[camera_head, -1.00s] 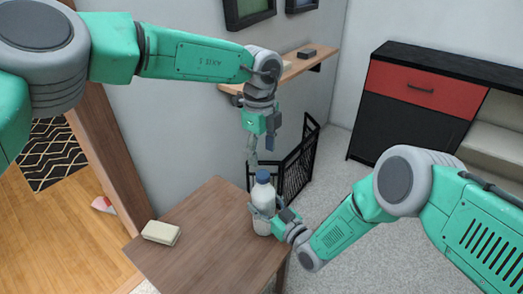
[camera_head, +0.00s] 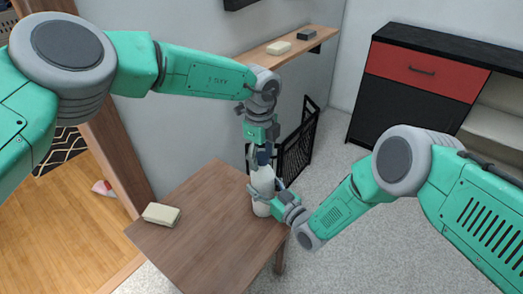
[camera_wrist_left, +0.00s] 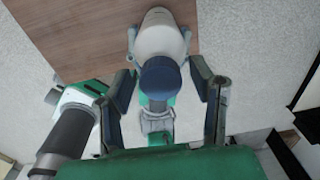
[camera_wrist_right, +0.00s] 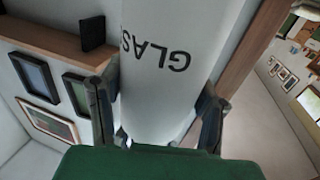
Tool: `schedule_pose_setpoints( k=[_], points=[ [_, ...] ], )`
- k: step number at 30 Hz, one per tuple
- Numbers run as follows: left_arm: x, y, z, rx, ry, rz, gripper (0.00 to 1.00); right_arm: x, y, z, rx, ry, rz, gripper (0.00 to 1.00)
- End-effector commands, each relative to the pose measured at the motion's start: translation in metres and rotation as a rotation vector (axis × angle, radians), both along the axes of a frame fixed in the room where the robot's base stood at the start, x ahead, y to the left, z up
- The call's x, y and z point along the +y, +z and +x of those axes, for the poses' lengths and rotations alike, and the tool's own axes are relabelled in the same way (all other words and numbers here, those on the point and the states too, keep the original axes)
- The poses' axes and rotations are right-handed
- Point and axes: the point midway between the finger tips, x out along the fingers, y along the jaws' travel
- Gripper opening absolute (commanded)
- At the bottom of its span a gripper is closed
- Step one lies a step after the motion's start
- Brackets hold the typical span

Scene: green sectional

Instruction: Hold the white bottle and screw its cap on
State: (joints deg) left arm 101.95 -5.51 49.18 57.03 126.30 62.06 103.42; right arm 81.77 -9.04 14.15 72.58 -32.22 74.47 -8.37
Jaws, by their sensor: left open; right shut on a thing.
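The white bottle (camera_head: 262,183) stands upright at the right edge of the wooden table in the head view. Its side with dark lettering fills the right wrist view (camera_wrist_right: 165,80). My right gripper (camera_head: 272,194) is shut on the bottle's body from the right. A blue cap (camera_wrist_left: 160,77) sits at the bottle's top in the left wrist view; whether it is screwed tight I cannot tell. My left gripper (camera_wrist_left: 163,85) points down above the bottle, open, with a finger on each side of the cap and gaps on both sides. In the head view the left gripper (camera_head: 261,157) partly hides the cap.
The wooden table (camera_head: 205,240) is mostly clear. A pale block (camera_head: 161,214) lies at its left corner. A black wire rack (camera_head: 297,145) stands behind the table by the wall. A wall shelf (camera_head: 290,45) is behind my left arm.

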Motion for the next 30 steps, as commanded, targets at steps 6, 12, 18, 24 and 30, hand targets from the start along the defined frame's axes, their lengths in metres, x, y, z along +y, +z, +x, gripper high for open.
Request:
schedule_pose_setpoints(
  k=[6, 12, 18, 24, 30],
  points=[
    [-0.0001, 0.0002, 0.0002, -0.001, 0.000, -0.001, 0.46, 0.0002, 0.0011, 0.0006, -0.002, 0.000, 0.000, 0.00],
    [-0.0001, 0.0004, 0.0002, -0.001, 0.000, -0.001, 0.00, 0.0001, 0.0011, 0.0007, -0.002, 0.000, 0.000, 0.00],
    [-0.0002, 0.0002, 0.0001, 0.000, -0.039, -0.001, 0.00, 0.0001, 0.0010, 0.0007, -0.002, 0.000, 0.001, 0.00],
    [-0.0006, -0.0004, 0.0005, -0.005, -0.392, -0.003, 0.00, 0.0000, 0.0009, 0.0006, -0.002, 0.000, 0.001, 0.00],
    [-0.0002, -0.0005, 0.0013, -0.013, -0.856, 0.000, 0.00, -0.0001, 0.0009, 0.0006, -0.002, -0.001, 0.001, 0.00]
  ],
)
